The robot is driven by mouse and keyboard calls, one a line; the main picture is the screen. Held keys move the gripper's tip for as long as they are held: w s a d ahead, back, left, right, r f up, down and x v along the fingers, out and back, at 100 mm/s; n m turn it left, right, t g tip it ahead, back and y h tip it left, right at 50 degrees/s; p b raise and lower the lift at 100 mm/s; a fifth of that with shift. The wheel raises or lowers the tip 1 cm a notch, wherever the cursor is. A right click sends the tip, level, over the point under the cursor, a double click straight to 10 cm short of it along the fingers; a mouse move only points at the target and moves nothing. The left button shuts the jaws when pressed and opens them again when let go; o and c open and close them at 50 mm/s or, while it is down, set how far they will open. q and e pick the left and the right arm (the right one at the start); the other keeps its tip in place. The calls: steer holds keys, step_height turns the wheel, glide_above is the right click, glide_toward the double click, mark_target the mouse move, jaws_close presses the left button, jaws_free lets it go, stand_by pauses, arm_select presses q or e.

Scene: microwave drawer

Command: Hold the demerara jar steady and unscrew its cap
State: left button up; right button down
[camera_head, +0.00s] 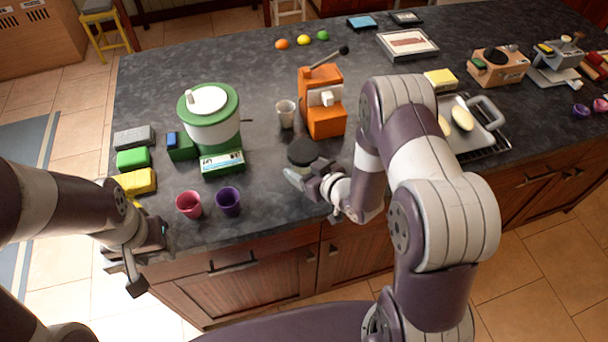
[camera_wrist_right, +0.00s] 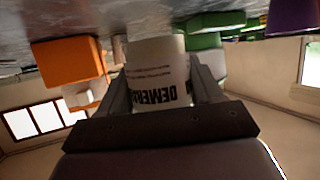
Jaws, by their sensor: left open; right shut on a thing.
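The demerara jar, with its dark round cap (camera_head: 302,151), stands on the dark counter near the front edge. In the right wrist view the white jar body (camera_wrist_right: 158,72) shows black "DEMER…" lettering, upside down, between the two fingers. My right gripper (camera_head: 306,178) is shut on the jar body, below the cap. The cap appears seated on the jar, but I cannot tell how tight it is. My left gripper (camera_head: 126,273) is open and empty, low at the left by the counter's front edge, well away from the jar.
A tray (camera_head: 468,141) lies right. Bare counter separates the purple cup and jar.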

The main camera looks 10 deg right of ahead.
steer(key=f, duration=0.3)
steer(key=shift+s+a+f+p, duration=0.15)
steer(key=shift+a+f+p, duration=0.05)
steer(key=shift+f+p, duration=0.15)
steer(key=shift+f, duration=0.1)
steer(key=shift+d+f+b, duration=0.1)
steer(key=shift+f+b, duration=0.05)
steer(key=shift+b, duration=0.15)
steer(key=shift+c, duration=0.8)
jaws_free()
